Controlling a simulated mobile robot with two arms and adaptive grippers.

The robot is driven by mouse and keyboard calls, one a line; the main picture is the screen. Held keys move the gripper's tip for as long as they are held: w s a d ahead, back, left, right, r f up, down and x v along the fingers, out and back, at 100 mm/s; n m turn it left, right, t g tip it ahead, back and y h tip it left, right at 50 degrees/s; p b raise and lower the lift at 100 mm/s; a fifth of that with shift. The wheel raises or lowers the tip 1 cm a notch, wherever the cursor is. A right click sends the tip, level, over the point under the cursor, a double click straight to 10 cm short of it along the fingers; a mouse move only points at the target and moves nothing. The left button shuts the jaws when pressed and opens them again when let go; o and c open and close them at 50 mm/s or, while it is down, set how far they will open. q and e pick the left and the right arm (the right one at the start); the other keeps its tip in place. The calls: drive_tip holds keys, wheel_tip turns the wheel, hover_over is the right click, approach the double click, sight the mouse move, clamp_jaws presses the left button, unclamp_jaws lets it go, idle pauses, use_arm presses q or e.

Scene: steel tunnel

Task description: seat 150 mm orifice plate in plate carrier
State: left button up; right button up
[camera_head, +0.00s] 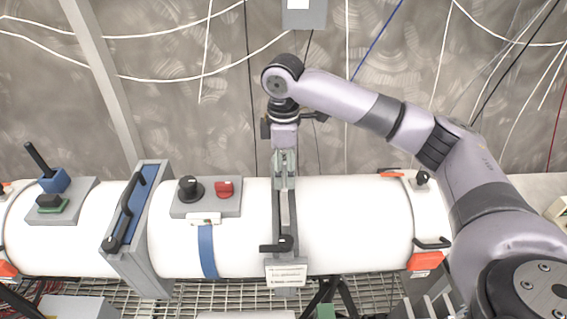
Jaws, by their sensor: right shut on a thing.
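My right gripper (285,156) points down over the white pipe from above, at the middle of the picture. It is shut on the upper end of a narrow grey piece, which I take to be the orifice plate (285,180), seen nearly edge-on. The plate lines up with the narrow grey plate carrier (287,258) set across the pipe, which has a black handle and a white label at its front. I cannot tell how deep the plate sits in it. My left gripper is not in view.
The white pipe (345,225) runs across the picture. Left of the carrier are a grey box (234,208) with a black knob and red switch, a blue strap (207,250) and a grey-blue framed unit (130,205). Orange-handled clamps (425,261) sit to the right. Cables hang behind.

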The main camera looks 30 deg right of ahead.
drive_tip(key=shift+f, duration=0.5)
drive_tip(key=o, duration=2)
drive_tip(key=shift+c, duration=0.2)
drive_tip(key=shift+r, duration=0.4)
wheel_tip(320, 180, up, 7)
drive_tip(key=b, duration=0.2)
drive_tip(key=shift+f+b, duration=0.15)
drive_tip(key=shift+b, duration=0.2)
wheel_tip(320, 180, up, 4)
drive_tip(key=shift+r, duration=0.85)
